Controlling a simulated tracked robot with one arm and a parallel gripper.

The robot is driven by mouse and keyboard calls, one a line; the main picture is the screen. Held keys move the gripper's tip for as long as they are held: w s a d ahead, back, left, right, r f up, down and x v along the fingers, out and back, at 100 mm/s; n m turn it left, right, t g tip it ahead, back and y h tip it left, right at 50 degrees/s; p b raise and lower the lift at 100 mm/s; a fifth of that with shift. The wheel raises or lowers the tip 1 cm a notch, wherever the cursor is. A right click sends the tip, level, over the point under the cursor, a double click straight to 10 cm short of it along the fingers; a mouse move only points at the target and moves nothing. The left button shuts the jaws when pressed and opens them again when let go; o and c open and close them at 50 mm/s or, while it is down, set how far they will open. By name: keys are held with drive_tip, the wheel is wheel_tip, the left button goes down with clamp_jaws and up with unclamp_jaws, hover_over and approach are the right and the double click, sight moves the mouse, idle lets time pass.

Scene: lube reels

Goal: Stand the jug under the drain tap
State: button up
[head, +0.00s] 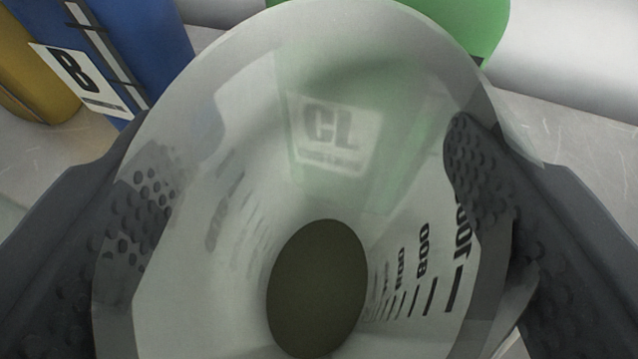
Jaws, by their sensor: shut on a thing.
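A translucent jug (240,180) with dark volume marks fills the middle of the head view. I look down into it through its wide mouth. A dark olive round patch (317,285) shows at its bottom; I cannot tell if it is liquid or the base. My gripper (315,190) is shut on the jug, with one dark studded finger pad on its left side and one on its right. What the jug stands on or hangs over is hidden. I cannot make out the drain tap.
A green container (490,25) with a "CL" label, seen blurred through the jug wall, stands beyond it. A blue container (140,40) labelled "B" and a yellow one (35,85) are at upper left. White cylindrical shapes (570,50) lie at upper right. Bare grey surface shows between.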

drive_tip(key=o, duration=1.4)
drive_tip(key=shift+o, duration=0.2)
drive_tip(key=b+v, duration=0.1)
drive_tip(key=v, duration=1.1)
drive_tip(key=shift+r, duration=0.1)
